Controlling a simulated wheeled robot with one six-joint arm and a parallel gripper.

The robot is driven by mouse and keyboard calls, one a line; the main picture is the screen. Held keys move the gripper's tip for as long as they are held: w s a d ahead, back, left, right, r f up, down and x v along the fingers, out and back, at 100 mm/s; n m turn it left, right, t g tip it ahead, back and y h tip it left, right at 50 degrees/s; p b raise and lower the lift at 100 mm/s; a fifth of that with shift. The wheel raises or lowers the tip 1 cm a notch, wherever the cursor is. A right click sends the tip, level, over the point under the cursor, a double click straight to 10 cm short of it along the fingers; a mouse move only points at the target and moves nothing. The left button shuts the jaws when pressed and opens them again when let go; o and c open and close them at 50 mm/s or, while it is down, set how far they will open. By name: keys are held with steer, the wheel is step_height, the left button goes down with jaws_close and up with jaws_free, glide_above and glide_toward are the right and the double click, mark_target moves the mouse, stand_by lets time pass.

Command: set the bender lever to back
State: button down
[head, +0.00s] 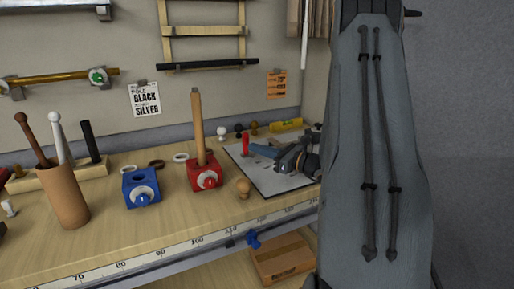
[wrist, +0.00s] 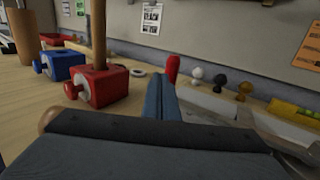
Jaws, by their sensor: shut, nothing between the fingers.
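The bender lever shows as an upright red handle (head: 245,142) above the pale board (head: 268,184) at the right of the table. The red handle (wrist: 173,67) also shows in the wrist view, just beyond and slightly right of my fingertips. My gripper (head: 250,149) reaches in from the right with its blue-grey fingers shut and empty. In the wrist view my gripper (wrist: 160,82) points toward the handle. I cannot tell whether the fingertips touch it. The bender's lower part is mostly hidden by my gripper.
A wooden knob (head: 243,187) sits by the board's left edge. Small knobs and a yellow level (head: 287,125) line the back.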

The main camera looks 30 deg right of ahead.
steer(key=s, duration=0.4)
steer(key=s+b, duration=0.1)
steer(key=s, duration=0.7)
steer(key=shift+d+f+b, duration=0.1)
steer(key=shift+d+b, duration=0.2)
steer(key=shift+s, duration=0.1)
